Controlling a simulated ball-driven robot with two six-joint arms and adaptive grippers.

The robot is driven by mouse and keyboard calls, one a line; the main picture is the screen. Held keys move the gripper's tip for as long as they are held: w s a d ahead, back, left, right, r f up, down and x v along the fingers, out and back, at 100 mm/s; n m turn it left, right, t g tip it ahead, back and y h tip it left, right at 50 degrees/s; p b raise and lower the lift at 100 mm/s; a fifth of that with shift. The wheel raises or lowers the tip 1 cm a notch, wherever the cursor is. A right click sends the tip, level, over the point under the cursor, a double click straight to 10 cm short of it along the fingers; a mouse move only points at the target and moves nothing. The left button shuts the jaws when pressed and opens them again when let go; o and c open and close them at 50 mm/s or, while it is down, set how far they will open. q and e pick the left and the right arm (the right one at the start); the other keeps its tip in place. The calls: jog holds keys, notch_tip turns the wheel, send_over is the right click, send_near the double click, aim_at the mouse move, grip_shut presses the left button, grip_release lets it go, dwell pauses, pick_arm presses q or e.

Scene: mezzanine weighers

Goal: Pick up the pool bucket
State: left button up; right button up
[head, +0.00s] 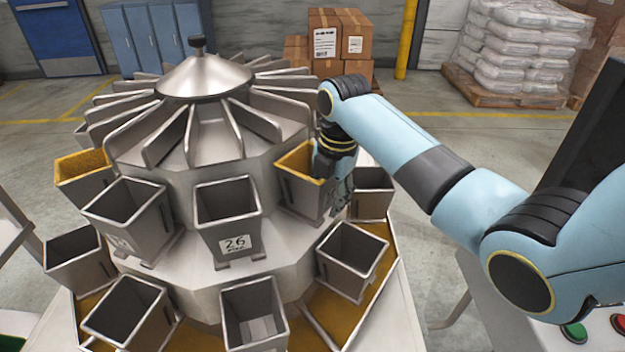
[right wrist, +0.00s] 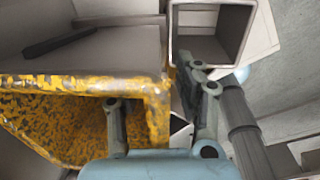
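The bucket at my right gripper (head: 338,188) is a grey, tapered metal bucket (head: 303,196) with a yellow-crusted rim, in the upper ring of the weigher. In the right wrist view, its yellow-coated wall (right wrist: 157,115) runs between my two fingers. One finger is on the inner side and the other is outside. Gaps show on both sides of the wall, so the right gripper is open around it, not clamped. The fingertips are partly hidden in the head view. My left gripper is not in view.
Grey buckets stand close by: one labelled 26 (head: 228,217), one behind at the right (head: 371,196) and a lower one (head: 350,262). Another yellow-rimmed bucket (head: 84,178) is at the left. Metal chutes surround the cone (head: 205,76) above. Boxes (head: 340,40) stand behind.

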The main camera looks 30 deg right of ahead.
jog(key=shift+f, duration=0.1)
grip_shut()
dwell(0.6)
